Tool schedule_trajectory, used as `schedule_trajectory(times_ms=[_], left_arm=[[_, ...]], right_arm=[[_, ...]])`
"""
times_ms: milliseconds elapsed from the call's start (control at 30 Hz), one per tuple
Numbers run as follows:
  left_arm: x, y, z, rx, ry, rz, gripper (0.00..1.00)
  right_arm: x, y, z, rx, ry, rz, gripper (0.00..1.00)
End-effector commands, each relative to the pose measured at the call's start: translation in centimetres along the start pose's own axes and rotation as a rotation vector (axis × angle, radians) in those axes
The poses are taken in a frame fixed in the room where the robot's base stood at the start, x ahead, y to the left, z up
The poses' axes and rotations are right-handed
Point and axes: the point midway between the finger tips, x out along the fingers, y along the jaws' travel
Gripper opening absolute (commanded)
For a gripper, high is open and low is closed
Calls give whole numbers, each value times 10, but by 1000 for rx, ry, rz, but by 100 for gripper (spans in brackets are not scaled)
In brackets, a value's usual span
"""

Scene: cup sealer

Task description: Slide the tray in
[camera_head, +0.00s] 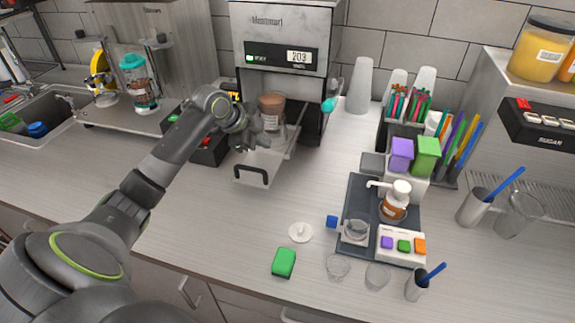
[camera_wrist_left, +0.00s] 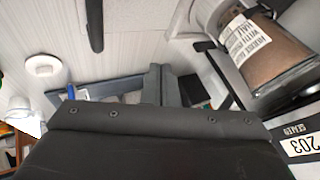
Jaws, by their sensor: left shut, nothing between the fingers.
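The cup sealer (camera_head: 285,50) stands at the back, its display reading 203. Its tray (camera_head: 278,157) is pulled out toward the front, with a black handle (camera_head: 252,173) at its front end. A cup with brown contents (camera_head: 271,108) sits at the sealer end of the tray; it shows large in the left wrist view (camera_wrist_left: 275,60). My left gripper (camera_head: 254,139) is shut and empty, above the tray and close to the cup. In the left wrist view the handle (camera_wrist_left: 94,25) is at the top, apart from the fingers (camera_wrist_left: 165,82). My right gripper is not in view.
A dark mat (camera_head: 356,200) with a pump bottle (camera_head: 396,200) lies to the right. A white lid-like disc (camera_head: 300,232) and a green block (camera_head: 284,262) lie on the counter in front. A tall stack of clear cups (camera_head: 359,85) stands right of the sealer.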

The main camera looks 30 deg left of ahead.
Motion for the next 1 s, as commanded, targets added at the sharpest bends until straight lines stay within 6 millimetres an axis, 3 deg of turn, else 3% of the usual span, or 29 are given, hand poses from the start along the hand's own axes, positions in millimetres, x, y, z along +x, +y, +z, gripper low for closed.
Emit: schedule_trajectory(times_ms=[67,267,700,1000], left_arm=[[6,2,3,1,1,-1,0],[17,1,1,-2,4,1,0],[86,1,1,-3,2,1,0],[104,2,2,0,0,0,0]], right_arm=[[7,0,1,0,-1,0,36],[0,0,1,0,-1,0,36],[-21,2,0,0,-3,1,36],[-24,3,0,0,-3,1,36]])
